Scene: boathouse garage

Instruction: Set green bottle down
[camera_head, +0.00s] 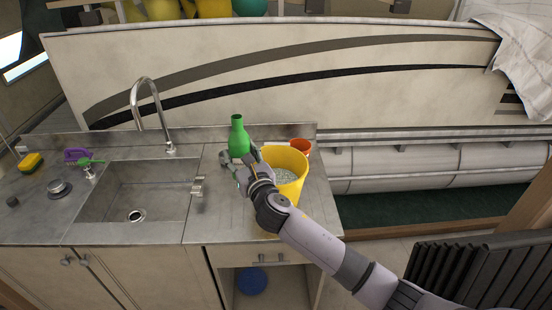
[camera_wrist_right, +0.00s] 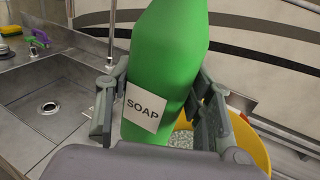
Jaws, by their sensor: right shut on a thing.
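The green bottle (camera_head: 238,138) is upright above or on the metal counter (camera_head: 215,222), right of the sink; I cannot tell whether its base touches the counter. In the right wrist view the bottle (camera_wrist_right: 168,62) carries a white label reading SOAP. My right gripper (camera_head: 240,165) is shut on it, with one finger on each side (camera_wrist_right: 160,112). The bottle's base is hidden by the gripper. My left gripper is in neither view.
A yellow bucket (camera_head: 298,162) with pale contents stands close on the right, partly behind my arm. An orange cup (camera_head: 301,146) is behind it. The sink (camera_head: 150,190) and its tall faucet (camera_head: 147,84) are left. The front counter is clear.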

